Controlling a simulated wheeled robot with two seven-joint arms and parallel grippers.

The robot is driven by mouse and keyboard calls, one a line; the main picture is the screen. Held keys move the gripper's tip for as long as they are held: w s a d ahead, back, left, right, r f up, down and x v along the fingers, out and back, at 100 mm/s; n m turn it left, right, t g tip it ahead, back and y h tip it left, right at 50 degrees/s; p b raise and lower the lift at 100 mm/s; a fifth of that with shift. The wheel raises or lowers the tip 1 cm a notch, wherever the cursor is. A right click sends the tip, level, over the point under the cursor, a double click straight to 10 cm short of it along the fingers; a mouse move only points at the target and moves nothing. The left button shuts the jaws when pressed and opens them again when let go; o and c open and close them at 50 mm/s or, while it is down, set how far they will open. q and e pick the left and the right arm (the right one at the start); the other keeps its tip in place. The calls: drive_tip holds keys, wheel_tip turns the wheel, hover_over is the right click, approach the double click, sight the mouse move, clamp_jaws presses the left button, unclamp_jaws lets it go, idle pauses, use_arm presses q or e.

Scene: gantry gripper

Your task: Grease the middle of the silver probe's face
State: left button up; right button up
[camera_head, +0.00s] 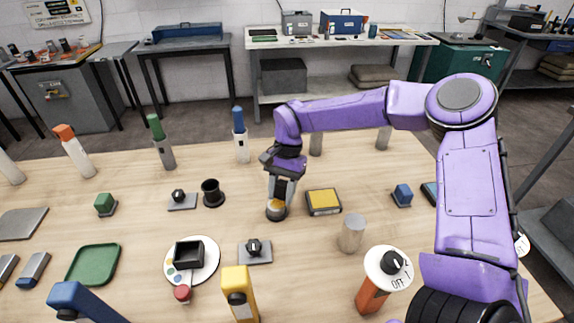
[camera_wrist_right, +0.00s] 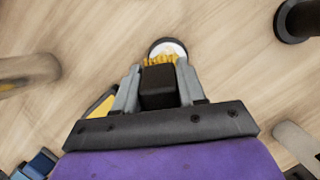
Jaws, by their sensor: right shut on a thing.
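My right gripper (camera_head: 281,187) is shut on a dark block with yellow bristles. In the right wrist view the dark block (camera_wrist_right: 158,86) sits between the fingers, its bristles (camera_wrist_right: 160,60) at the tip. They overlap a dark-rimmed round pot (camera_head: 276,213) with a pale inside (camera_wrist_right: 168,46). I cannot tell whether they touch what is inside. A plain silver cylinder (camera_head: 351,233) stands upright right of the pot, apart from the gripper. Which item is the silver probe is not certain. My left gripper is not in view.
A yellow-topped block (camera_head: 323,202) lies close right of the pot. A black cup (camera_head: 212,192) stands to its left, a knob plate (camera_head: 254,251) in front. Several upright handled tools, a white palette (camera_head: 205,260) and a green tray (camera_head: 93,264) surround. Bare wood lies between them.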

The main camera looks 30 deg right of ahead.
sight(286, 184)
drive_tip(key=shift+d+r, duration=0.1)
drive_tip(key=shift+d, duration=0.25)
drive_tip(key=shift+s+d+r+p, duration=0.15)
drive_tip(key=shift+s+p, duration=0.05)
drive_tip(key=shift+p, duration=0.35)
wheel_tip(286, 184, up, 3)
drive_tip(key=shift+s+d+f+p, duration=0.1)
drive_tip(key=shift+f+p, duration=0.1)
drive_tip(key=shift+p, duration=0.55)
drive_tip(key=shift+a+r+p, duration=0.2)
drive_tip(key=shift+r+p, duration=0.9)
wheel_tip(286, 184, up, 3)
drive_tip(key=p, duration=0.2)
drive_tip(key=shift+p, duration=0.35)
drive_tip(key=shift+f, duration=0.1)
